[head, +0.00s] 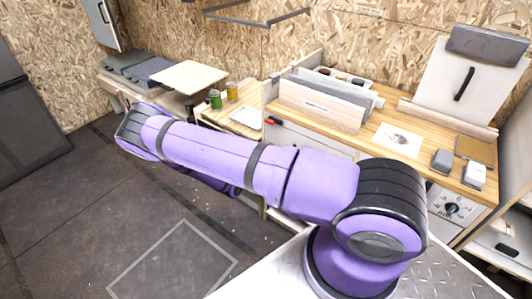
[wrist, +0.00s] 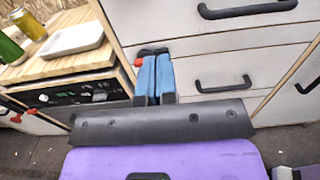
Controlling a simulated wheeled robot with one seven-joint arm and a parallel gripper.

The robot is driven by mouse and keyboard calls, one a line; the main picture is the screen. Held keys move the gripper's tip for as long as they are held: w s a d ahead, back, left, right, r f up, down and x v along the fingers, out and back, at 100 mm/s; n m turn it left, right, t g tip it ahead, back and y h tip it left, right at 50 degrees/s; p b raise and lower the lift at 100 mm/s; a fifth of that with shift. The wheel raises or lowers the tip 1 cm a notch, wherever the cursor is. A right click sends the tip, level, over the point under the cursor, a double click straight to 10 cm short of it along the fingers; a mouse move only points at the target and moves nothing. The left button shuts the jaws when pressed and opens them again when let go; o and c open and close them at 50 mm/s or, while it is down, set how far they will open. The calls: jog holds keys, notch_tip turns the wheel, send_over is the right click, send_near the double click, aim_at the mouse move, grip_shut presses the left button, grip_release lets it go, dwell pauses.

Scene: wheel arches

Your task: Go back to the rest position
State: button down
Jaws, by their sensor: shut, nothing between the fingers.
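My purple arm stretches leftwards across the head view and bends back under itself; my gripper is hidden there. In the wrist view my gripper (wrist: 154,68) shows two blue fingers side by side, shut and empty. Its fingertips are in front of the pale drawer fronts (wrist: 200,25), close to the corner beside the dark oven panel (wrist: 85,95). I cannot tell whether they touch anything.
A wooden counter (head: 375,112) with several objects runs along the right. A white tray (head: 246,117), a green can (head: 215,99) and a yellow can (head: 232,92) stand on the left worktop. Black drawer handles (wrist: 223,84) stick out near my gripper. Dark floor (head: 80,210) is open at left.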

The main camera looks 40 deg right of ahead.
jog(key=shift+s+a, duration=0.1)
jog(key=shift+a, duration=0.2)
jog(key=s+a+r+m+g+y, duration=0.25)
jog(key=r+m, duration=0.25)
jog(key=r, duration=0.6)
jog(key=s+a+r+m+g+y, duration=0.1)
jog(key=s+r+m+g+y, duration=0.3)
jog(key=r, duration=0.7)
jog(key=s+a+r+m+g+y, duration=0.1)
jog(key=r+m+g+y, duration=0.15)
jog(key=r+m, duration=0.7)
jog(key=s+a+r+m+t+y, duration=0.1)
jog(key=s+a+r+t+y, duration=0.3)
jog(key=s+r, duration=0.7)
jog(key=s+a+r+m+t+y, duration=0.2)
jog(key=s+a+r+t+y, duration=0.2)
jog(key=s+r, duration=0.7)
jog(key=shift+s+a+r+t, duration=0.25)
jog(key=shift+s+r+t, duration=0.1)
jog(key=shift+s, duration=0.6)
